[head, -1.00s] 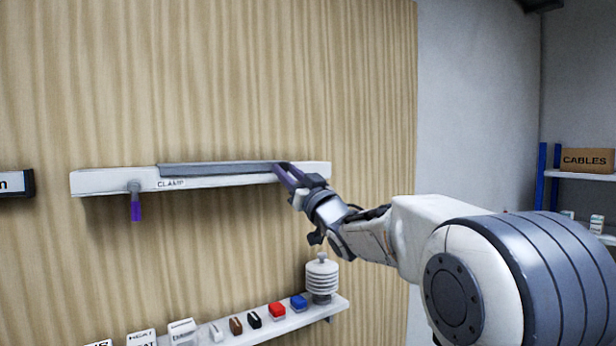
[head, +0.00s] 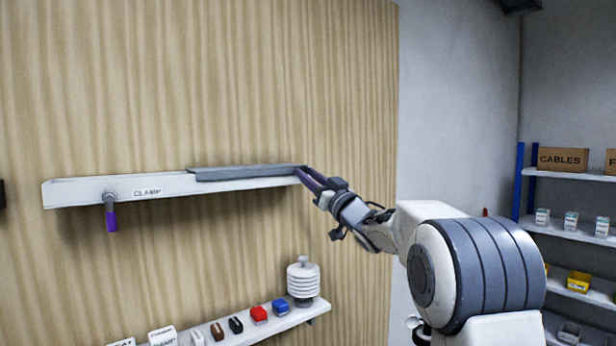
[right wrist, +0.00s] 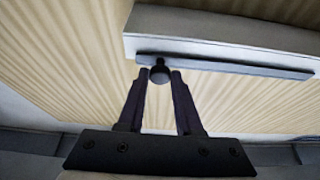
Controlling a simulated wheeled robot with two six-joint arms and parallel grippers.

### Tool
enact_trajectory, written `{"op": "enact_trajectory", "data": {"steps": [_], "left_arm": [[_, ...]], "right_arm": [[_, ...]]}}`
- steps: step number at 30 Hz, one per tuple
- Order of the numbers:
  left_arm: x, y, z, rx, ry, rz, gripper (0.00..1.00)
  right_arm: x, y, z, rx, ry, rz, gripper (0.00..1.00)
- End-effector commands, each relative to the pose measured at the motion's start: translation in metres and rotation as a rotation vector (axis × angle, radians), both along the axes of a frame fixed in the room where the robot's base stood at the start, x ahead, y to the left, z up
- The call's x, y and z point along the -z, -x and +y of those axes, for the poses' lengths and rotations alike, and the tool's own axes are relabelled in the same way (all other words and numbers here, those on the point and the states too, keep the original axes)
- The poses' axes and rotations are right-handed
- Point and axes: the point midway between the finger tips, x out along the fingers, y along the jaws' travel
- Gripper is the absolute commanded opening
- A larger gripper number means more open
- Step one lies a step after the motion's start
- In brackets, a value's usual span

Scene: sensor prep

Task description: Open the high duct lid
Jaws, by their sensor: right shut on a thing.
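The high duct (head: 75,193) is a long white channel on the wood-grain wall, with a label reading CLAMP. Its grey lid (head: 240,173) lies over the right part, and the left part of the channel is uncovered. My right gripper (head: 301,172) is at the lid's right end. In the right wrist view its dark fingers (right wrist: 161,78) are shut on a round dark knob (right wrist: 159,75) at the end of the lid (right wrist: 225,67). A clamp with a purple handle (head: 111,220) hangs at the duct's left part. My left gripper is not in view.
A lower white shelf (head: 318,306) carries a ribbed white sensor (head: 303,280) and several small coloured blocks (head: 259,314). Storage shelves with a CABLES box (head: 562,159) stand far right. The wall above the duct is clear.

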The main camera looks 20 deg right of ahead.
Motion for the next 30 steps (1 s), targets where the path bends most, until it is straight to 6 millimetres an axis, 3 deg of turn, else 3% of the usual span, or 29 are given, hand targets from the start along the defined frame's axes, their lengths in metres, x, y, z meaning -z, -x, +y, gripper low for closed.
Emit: {"op": "enact_trajectory", "data": {"steps": [1, 3, 14, 24, 30], "left_arm": [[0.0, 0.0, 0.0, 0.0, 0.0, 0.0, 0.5], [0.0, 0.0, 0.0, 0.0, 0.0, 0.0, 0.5], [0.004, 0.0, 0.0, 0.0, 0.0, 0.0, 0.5], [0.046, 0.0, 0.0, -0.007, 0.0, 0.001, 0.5], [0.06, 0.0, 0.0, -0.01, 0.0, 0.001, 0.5]], "right_arm": [[0.0, 0.0, 0.0, 0.0, 0.0, 0.001, 0.45], [0.0, 0.0, -0.001, 0.001, 0.0, 0.001, 0.64], [0.003, 0.004, -0.003, 0.002, 0.001, -0.001, 0.64], [0.03, 0.055, -0.023, 0.006, 0.0, -0.001, 0.64], [0.039, 0.082, -0.032, 0.004, 0.001, -0.002, 0.64]]}}
